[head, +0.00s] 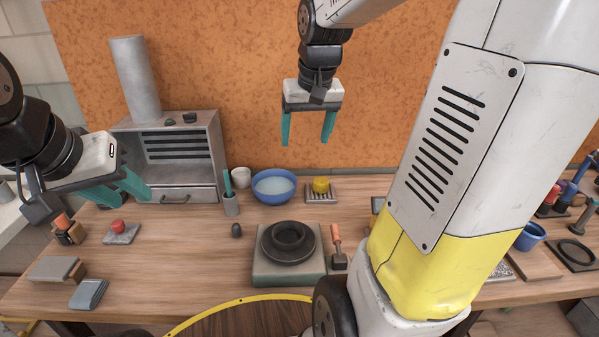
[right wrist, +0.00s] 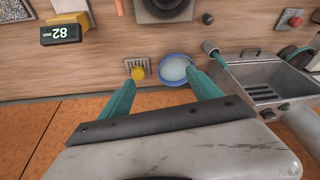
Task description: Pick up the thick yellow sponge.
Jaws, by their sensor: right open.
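The yellow sponge (head: 320,185) sits on a small slatted tray (head: 331,198) at the back of the bench, right of the blue bowl. In the right wrist view the sponge (right wrist: 138,73) shows just beyond one fingertip. My right gripper (head: 307,142) is open and empty, pointing down, and appears above the back of the bench near the sponge. It also shows in the right wrist view (right wrist: 160,77), with its fingers wide apart. My left gripper (head: 136,201) is at the far left, with its fingers apart and nothing seen between them.
A blue bowl (head: 273,186) of pale liquid stands close left of the sponge. A white cup (head: 241,178) and a tool holder (head: 231,205) are further left. A dark wheel (head: 288,242) on a block is in front.

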